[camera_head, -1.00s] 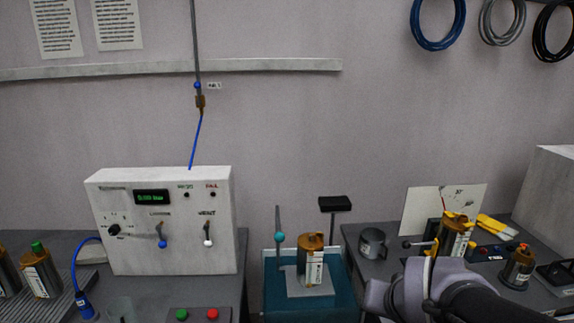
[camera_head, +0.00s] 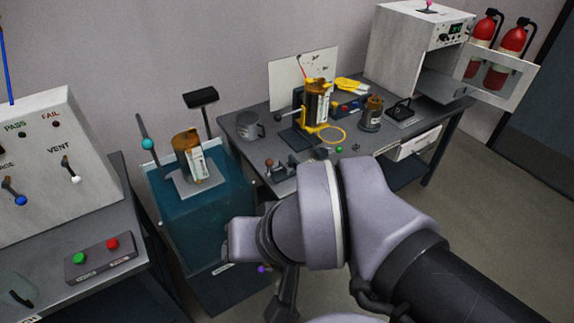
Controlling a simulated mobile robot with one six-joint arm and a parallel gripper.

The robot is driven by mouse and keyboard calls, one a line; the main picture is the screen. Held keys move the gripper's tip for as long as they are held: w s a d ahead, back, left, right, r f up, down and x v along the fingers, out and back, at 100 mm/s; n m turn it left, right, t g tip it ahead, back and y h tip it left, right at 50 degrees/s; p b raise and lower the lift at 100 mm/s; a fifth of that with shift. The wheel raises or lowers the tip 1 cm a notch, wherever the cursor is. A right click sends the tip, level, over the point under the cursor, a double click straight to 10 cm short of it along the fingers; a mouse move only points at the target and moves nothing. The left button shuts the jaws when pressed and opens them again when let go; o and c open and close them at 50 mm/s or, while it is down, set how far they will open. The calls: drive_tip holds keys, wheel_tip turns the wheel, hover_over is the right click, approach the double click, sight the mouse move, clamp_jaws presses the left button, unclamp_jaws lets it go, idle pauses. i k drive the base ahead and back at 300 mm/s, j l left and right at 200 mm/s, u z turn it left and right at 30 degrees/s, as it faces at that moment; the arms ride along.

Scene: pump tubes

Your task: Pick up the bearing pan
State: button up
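I cannot surely tell which object is the bearing pan. A grey metal cup-like vessel (camera_head: 250,127) with a side handle stands at the left end of the right bench (camera_head: 245,157). On that bench, a brown and silver pump-like cylinder (camera_head: 318,102) stands in a yellow holder, and a smaller brown-topped one (camera_head: 371,115) stands to its right. Another copper-topped cylinder (camera_head: 190,155) sits on a plate on the teal stand. My arm reaches in from the lower right, in front of the bench. My gripper's fingers cannot be made out, so its opening and any load are unclear.
The left bench holds a white panel box (camera_head: 40,165) and a button box (camera_head: 100,257). A teal stand (camera_head: 192,225) fills the space between the benches. An open white cabinet (camera_head: 425,50) stands at the far right. Floor is free on the right (camera_head: 480,205).

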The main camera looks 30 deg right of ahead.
sight(405, 112)
drive_tip(key=z, duration=1.8)
